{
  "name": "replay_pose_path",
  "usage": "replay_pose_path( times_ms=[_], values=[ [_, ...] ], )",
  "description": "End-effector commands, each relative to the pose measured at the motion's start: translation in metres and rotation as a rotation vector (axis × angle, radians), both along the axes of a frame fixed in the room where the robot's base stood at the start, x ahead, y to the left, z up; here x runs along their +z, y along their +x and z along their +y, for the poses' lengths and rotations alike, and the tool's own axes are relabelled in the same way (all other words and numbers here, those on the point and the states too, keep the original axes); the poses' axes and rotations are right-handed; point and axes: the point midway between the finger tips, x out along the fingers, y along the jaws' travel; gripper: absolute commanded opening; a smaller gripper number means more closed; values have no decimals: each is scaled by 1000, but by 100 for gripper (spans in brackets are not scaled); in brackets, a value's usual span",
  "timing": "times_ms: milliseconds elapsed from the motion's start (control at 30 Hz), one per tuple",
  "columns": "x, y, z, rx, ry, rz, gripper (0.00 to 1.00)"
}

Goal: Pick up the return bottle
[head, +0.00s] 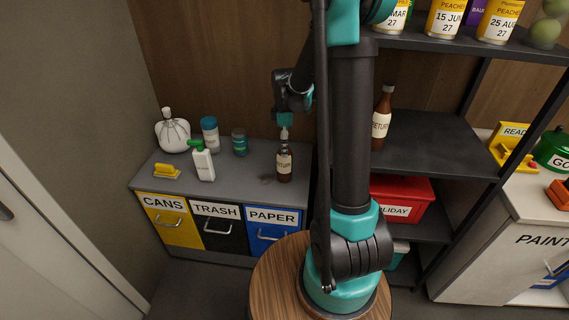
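A brown bottle with a cream label, partly readable as RETURN (284,163), is upright at the right part of the grey counter top. My gripper (284,133) points down at its top, with pale fingers around or just above the neck. The neck is mostly hidden. The fingers are too small to tell whether they grip it, and I cannot tell whether the bottle rests on the counter. A second brown bottle with a RETURN label (381,122) stands on the dark shelf to the right, partly beside my arm column.
The counter (235,178) also holds a white spray bottle (203,162), a blue-capped jar (210,134), a small dark jar (240,142), a yellow brush (167,170) and a white round vessel (172,131). CANS, TRASH and PAPER drawers are below. A red HOLIDAY box (403,198) sits under the shelf (430,148).

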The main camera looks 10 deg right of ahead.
Motion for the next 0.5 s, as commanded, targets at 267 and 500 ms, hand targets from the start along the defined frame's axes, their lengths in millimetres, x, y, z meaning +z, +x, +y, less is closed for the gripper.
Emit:
replay_pose_path(
  times_ms=[267, 500],
  values=[
    [-27, -1, 0, 0, 0, 0, 76],
    [-28, -1, 0, 0, 0, 0, 75]
  ],
)
